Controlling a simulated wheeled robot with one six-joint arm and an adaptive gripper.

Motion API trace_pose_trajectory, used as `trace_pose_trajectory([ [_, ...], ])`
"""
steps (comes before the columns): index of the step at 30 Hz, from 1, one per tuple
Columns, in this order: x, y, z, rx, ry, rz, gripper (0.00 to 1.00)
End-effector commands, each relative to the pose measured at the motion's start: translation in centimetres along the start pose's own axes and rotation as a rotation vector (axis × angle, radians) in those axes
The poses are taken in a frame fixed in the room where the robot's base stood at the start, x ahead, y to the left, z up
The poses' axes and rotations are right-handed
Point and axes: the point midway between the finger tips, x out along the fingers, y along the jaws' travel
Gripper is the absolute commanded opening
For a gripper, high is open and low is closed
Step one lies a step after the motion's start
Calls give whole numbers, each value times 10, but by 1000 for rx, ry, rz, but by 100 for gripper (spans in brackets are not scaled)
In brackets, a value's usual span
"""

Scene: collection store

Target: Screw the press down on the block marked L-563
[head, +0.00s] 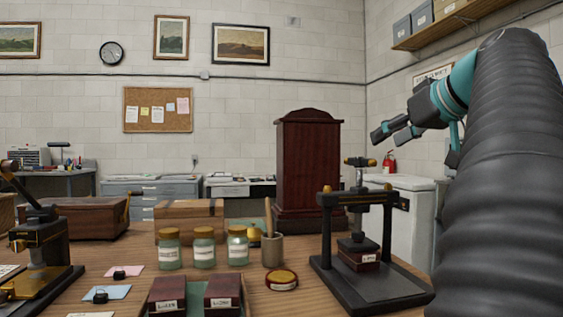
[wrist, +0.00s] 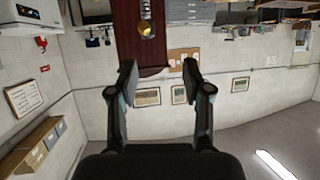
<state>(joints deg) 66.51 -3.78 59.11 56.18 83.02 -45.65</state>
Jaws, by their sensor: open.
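The black screw press (head: 326,238) stands on the wooden table at the right in the head view. Its crossbar T-handle (head: 361,162) has brass ends and sits on top of a raised screw. A dark red block (head: 359,260) with a white label rests on the press base, below the pressing plate (head: 357,243); its label is too small to read. I cannot tell whether plate and block touch. My gripper (head: 393,133) is open and empty, above and slightly right of the handle. In the wrist view my gripper (wrist: 160,77) shows its two fingers wide apart.
Two labelled dark red blocks (head: 222,293) lie on a green surface at the front. Glass jars (head: 204,249), a brush pot (head: 272,250) and a round tin (head: 282,280) stand left of the press. A tall dark case (head: 308,165) rises behind. Another press-like device (head: 42,245) is at left.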

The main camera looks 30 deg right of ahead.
Motion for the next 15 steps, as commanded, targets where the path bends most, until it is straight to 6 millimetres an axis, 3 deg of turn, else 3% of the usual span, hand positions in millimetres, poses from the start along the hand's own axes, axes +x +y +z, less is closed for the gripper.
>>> trace_pose_trajectory([
  [3,-11,11,-1,-23,3,13,49],
  [7,-10,13,-1,-33,3,13,49],
  [15,29,13,-1,-31,2,9,49],
])
